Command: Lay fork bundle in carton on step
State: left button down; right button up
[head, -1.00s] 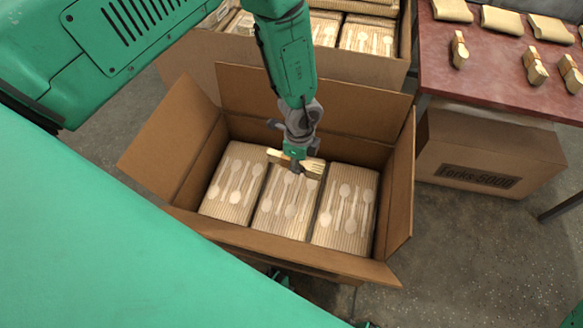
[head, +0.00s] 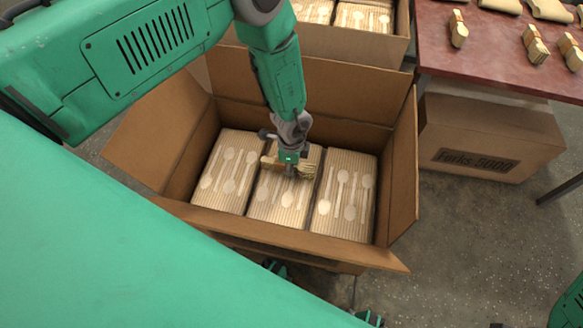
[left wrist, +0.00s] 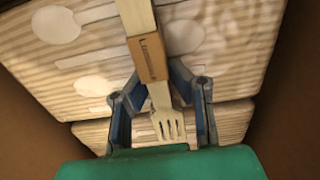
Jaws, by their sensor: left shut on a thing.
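My left gripper (head: 288,166) is inside the open brown carton (head: 402,170), over the middle pack of wooden cutlery. It is shut on the fork bundle (head: 305,171), which lies roughly crosswise to the packs. In the left wrist view the fork bundle (left wrist: 149,60) has a brown paper band, and pale tines show between the blue-grey fingers (left wrist: 162,110). The bundle is very close over the middle pack; I cannot tell whether it touches. My right gripper is not in view.
Several ribbed packs fill the carton floor, including a left pack (head: 225,172) and a right pack (head: 345,197). The carton's flaps stand open around it. Another carton (head: 345,47) stands behind. A red table (head: 480,58) with more bundles is at the right, above a closed "Forks 5000" box (head: 490,140).

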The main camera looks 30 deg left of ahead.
pick_arm(q)
jog(key=c, duration=1.5)
grip_release()
jog(key=shift+d, duration=0.1)
jog(key=shift+r, duration=0.3)
notch_tip(320, 180, up, 12)
jog(key=p, duration=0.4)
jog(key=shift+f, duration=0.25)
